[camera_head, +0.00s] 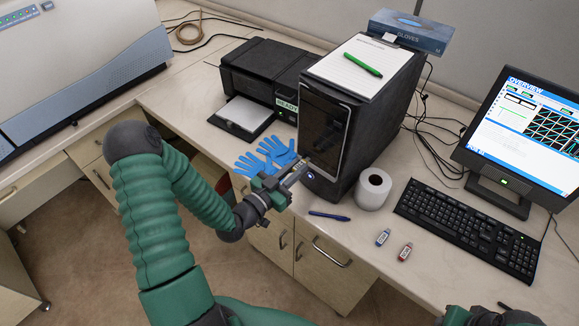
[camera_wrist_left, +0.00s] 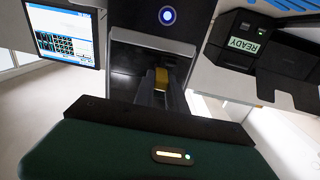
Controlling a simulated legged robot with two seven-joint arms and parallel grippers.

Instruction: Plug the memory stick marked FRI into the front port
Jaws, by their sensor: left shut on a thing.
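My left gripper (camera_head: 291,177) is shut on a small memory stick, seen as a yellow-gold piece (camera_wrist_left: 162,78) between the fingers in the left wrist view. Its marking cannot be read. The gripper is at the lower front of the black computer tower (camera_head: 322,128), whose front also shows in the wrist view (camera_wrist_left: 150,55). The front port is hidden or too small to make out, and I cannot tell whether the stick touches the tower. Part of my right gripper (camera_head: 488,316) shows at the bottom edge.
A paper roll (camera_head: 373,189) stands right of the tower, and a blue pen (camera_head: 329,215) lies before it. Blue gloves (camera_head: 265,157) and a printer (camera_head: 265,75) are to the left. The keyboard (camera_head: 470,228) and monitor (camera_head: 525,120) are to the right.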

